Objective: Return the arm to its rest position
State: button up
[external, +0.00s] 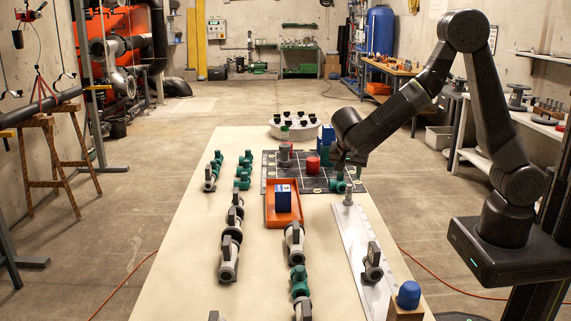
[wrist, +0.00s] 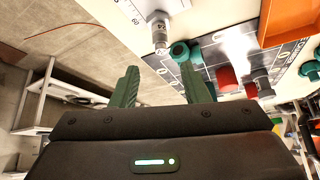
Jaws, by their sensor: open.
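My arm (external: 480,110) rises from its base at the right and bends down over the table. My gripper (external: 344,172) is above the right edge of the dark gridded mat, close to a green fitting (external: 340,184). In the wrist view my gripper (wrist: 165,85) shows two green fingers spread apart with nothing between them. The green fitting (wrist: 182,52) appears just beyond the fingertips. I cannot tell how far apart they are in height.
A red cylinder (external: 312,166) stands on the mat. A white ruled strip (external: 352,240) lies near my arm. A round white carousel (external: 290,130) stands behind.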

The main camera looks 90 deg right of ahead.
aim_at(350, 186)
jog(key=p+x, duration=0.1)
jog(key=x, duration=0.7)
jog(key=shift+f, duration=0.15)
notch_tip(350, 186, up, 11)
jog(key=b, duration=0.1)
jog(key=w+n+t+y, duration=0.2)
jog(key=w+n, duration=0.7)
jog(key=w, duration=1.2)
jog(key=w+f+n+t+y, duration=0.1)
jog(key=w+n+t+y, duration=0.2)
jog(key=w, duration=1.8)
jog(key=shift+w+d+n+t, duration=0.4)
jog(key=shift+n+t, duration=1.3)
jog(key=shift+n, duration=1.3)
